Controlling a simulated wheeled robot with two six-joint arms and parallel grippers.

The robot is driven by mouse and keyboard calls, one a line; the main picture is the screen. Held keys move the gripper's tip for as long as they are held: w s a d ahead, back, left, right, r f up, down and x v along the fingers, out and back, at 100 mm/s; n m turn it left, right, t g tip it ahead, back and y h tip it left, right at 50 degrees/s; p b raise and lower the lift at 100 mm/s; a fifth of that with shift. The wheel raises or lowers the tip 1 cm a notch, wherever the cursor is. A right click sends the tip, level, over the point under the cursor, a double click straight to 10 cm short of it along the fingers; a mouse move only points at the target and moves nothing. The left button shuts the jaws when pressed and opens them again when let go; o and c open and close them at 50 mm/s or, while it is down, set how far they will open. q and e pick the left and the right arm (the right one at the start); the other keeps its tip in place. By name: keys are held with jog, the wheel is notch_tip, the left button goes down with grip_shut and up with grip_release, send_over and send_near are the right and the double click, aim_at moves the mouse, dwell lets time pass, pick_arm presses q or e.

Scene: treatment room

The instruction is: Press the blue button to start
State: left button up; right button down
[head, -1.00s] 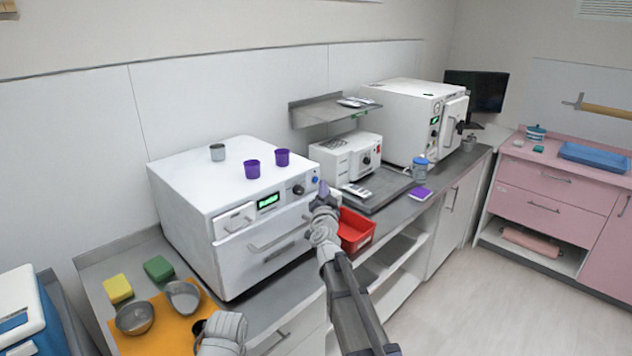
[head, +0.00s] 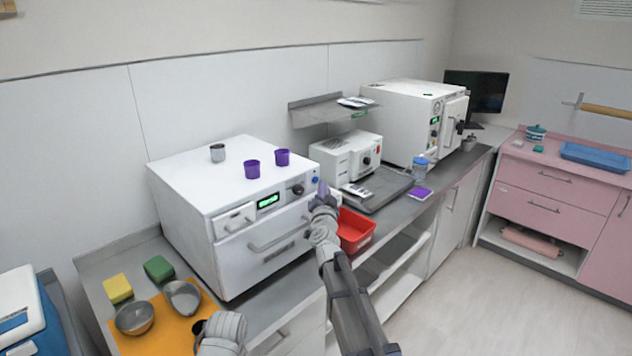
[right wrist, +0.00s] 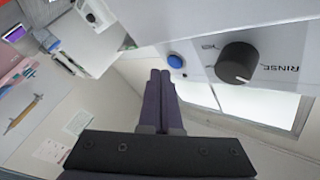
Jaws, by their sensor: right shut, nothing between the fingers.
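The blue button (head: 315,181) is on the front panel of the white machine (head: 200,195), right of a black knob. In the right wrist view the button (right wrist: 175,61) is round and sits left of a knob marked RINSE. My right gripper (head: 322,188) has its dark purple fingers together and empty, in front of the panel's right end. In the right wrist view the fingertips (right wrist: 160,74) are just below and left of the button. I cannot tell how far they are from the panel. A grey arm part of mine shows at the bottom; my left gripper's fingers do not show.
A red bin (head: 355,232) stands right beside my right gripper. Purple cups (head: 252,170) and a grey cup (head: 217,153) stand on the machine. Metal bowls (head: 134,318) and sponges (head: 118,289) are at the counter's left end. A tray (head: 385,186) lies farther right.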

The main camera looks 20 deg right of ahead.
jog(key=shift+w+a, duration=0.15)
jog(key=shift+w, duration=0.15)
jog(key=shift+w+a, duration=0.2)
jog(key=shift+w, duration=0.15)
dwell(0.7)
jog(key=shift+s, duration=0.15)
jog(key=shift+s+d, duration=0.4)
jog(key=shift+s, duration=0.2)
jog(key=s, duration=0.1)
jog(key=s+d, duration=0.1)
jog(key=s, duration=0.1)
jog(key=s+d, duration=0.1)
jog(key=shift+s+d, duration=0.15)
jog(key=shift+d, duration=0.1)
dwell(0.4)
jog(key=shift+f, duration=0.1)
dwell(0.5)
